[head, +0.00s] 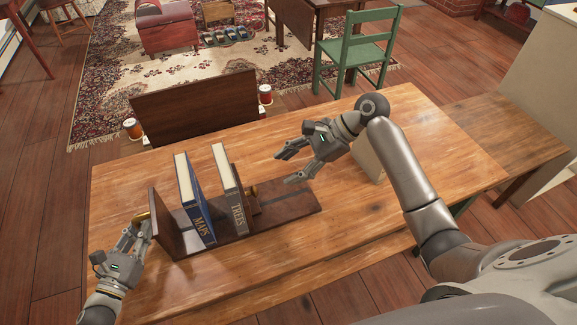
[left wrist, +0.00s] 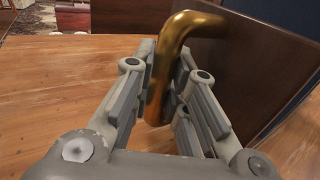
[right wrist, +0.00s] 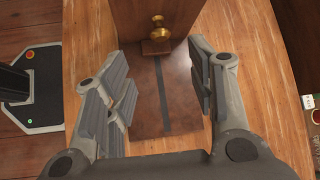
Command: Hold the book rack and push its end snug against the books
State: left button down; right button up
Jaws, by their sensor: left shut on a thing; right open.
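The book rack (head: 290,205) is dark wood with a slotted base and a fixed left end (head: 165,225). A blue book marked MAPS (head: 197,205) and a grey book marked TREES (head: 230,190) stand tilted in it, with a gap between them. The movable end with a brass knob (head: 253,190) is right of TREES; its face (right wrist: 155,10) and knob show in the right wrist view. My left gripper (head: 138,228) is shut on the brass handle (left wrist: 160,75) at the fixed end. My right gripper (head: 287,165) is open and empty, above and right of the knob.
A pale block (head: 368,160) stands on the table (head: 400,125), partly behind my right arm. A dark wooden bench or panel (head: 195,105) and a green chair (head: 355,50) are beyond the table's far edge. The table's front right is clear.

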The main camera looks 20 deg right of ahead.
aim_at(248, 195)
jog(key=shift+c, duration=0.4)
jog(key=shift+c, duration=1.2)
jog(key=shift+w+d+f, duration=0.15)
jog(key=shift+w+d, duration=0.05)
jog(key=shift+d, duration=0.1)
jog(key=shift+c, duration=1.3)
jog(key=shift+m+g, duration=0.4)
jog(key=shift+g, duration=0.5)
jog(key=d, duration=0.1)
jog(key=w+d, duration=0.1)
jog(key=d+f, duration=0.1)
jog(key=d, duration=0.1)
jog(key=shift+w, duration=0.3)
grip_shut()
jog(key=x, duration=0.5)
jog(key=d+f+x, duration=0.1)
jog(key=x, duration=0.2)
jog(key=shift+a+f, duration=0.15)
jog(key=shift+a, duration=0.05)
jog(key=a, duration=0.3)
jog(key=shift+a+f, duration=0.2)
jog(key=shift+a, duration=0.45)
